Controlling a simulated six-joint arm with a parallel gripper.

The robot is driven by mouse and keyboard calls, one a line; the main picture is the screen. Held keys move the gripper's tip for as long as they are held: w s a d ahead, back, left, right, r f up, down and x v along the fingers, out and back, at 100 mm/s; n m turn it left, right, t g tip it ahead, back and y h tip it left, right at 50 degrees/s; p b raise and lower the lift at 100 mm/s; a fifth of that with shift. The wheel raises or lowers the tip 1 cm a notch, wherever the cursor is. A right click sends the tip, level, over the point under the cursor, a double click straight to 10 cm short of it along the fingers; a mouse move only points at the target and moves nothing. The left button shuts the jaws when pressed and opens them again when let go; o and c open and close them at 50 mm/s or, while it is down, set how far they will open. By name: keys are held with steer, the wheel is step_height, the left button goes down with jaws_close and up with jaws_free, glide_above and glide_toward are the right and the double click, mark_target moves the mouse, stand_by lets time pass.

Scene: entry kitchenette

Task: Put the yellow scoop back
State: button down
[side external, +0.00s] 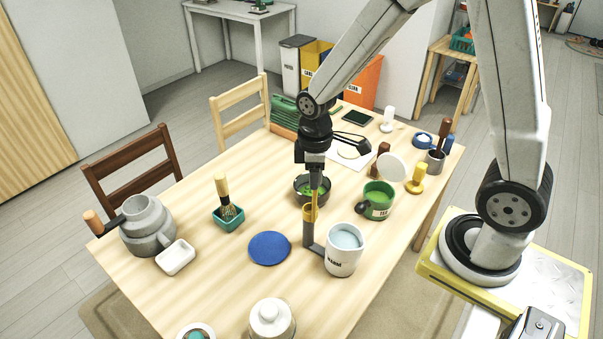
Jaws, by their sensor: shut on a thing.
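My gripper (315,188) points straight down over the middle of the table and is shut on the yellow scoop (314,204). Only a short upright strip of the scoop shows below the fingers.
A dark bowl with green contents (300,190) is close behind my gripper. A green mug (377,202) and yellow stand (416,182) are to the right.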

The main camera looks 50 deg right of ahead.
steer(key=s+a+n, duration=0.4)
steer(key=s+n, duration=0.1)
steer(key=n, duration=0.1)
steer(key=shift+s+a+f+n, duration=0.15)
steer(key=shift+s+f+n, duration=0.05)
steer(key=shift+n, duration=0.1)
steer(key=shift+w, duration=0.1)
steer(key=w+a+f, duration=0.1)
steer(key=w+f, duration=0.7)
steer(key=w, duration=0.4)
steer(key=shift+w+f, duration=0.35)
steer(key=shift+a, duration=0.1)
